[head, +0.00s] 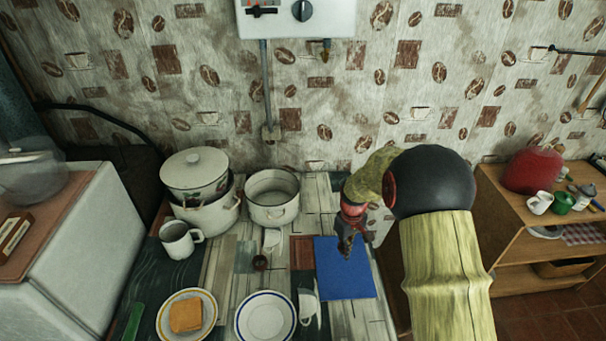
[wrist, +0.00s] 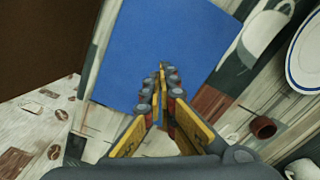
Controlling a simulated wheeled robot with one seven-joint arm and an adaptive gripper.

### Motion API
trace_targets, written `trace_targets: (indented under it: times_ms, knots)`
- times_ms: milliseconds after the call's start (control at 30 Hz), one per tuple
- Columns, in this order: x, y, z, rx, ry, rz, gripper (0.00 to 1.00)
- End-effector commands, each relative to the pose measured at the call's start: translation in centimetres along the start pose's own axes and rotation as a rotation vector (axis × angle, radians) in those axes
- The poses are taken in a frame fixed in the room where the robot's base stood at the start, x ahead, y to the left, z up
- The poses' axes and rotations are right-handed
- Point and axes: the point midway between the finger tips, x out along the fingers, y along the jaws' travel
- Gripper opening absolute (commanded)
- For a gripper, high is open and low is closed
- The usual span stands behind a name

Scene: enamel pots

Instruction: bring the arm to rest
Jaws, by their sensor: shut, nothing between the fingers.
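My arm reaches in from the right side of the head view and bends down over the table. My gripper (head: 346,249) hangs above the blue mat (head: 345,284), near its upper edge. In the wrist view my gripper (wrist: 161,72) has its fingertips together with nothing between them. The blue mat (wrist: 130,45) lies beneath and ahead of the fingers there. I cannot tell the exact height of the fingertips above it.
Left of the mat stand a white pot (head: 273,212), stacked pots with a lid (head: 193,168) and a mug (head: 178,241). A small brown cup (head: 260,263) stands left of the mat.

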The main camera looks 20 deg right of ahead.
Motion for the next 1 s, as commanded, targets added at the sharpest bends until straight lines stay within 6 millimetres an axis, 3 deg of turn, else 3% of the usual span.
trace_targets:
  times_ms: [200, 367, 667, 1000]
  knots:
    - [0.0, -0.1, 0.2, 0.054, -0.008, -0.004, 0.0]
    - [0.8, -2.3, 4.0, 0.17, -0.088, -0.041, 0.0]
    - [-7.7, -6.5, 9.1, 0.325, -0.079, -0.028, 0.0]
    - [-19.1, -12.6, 15.6, 0.407, 0.084, 0.02, 0.0]
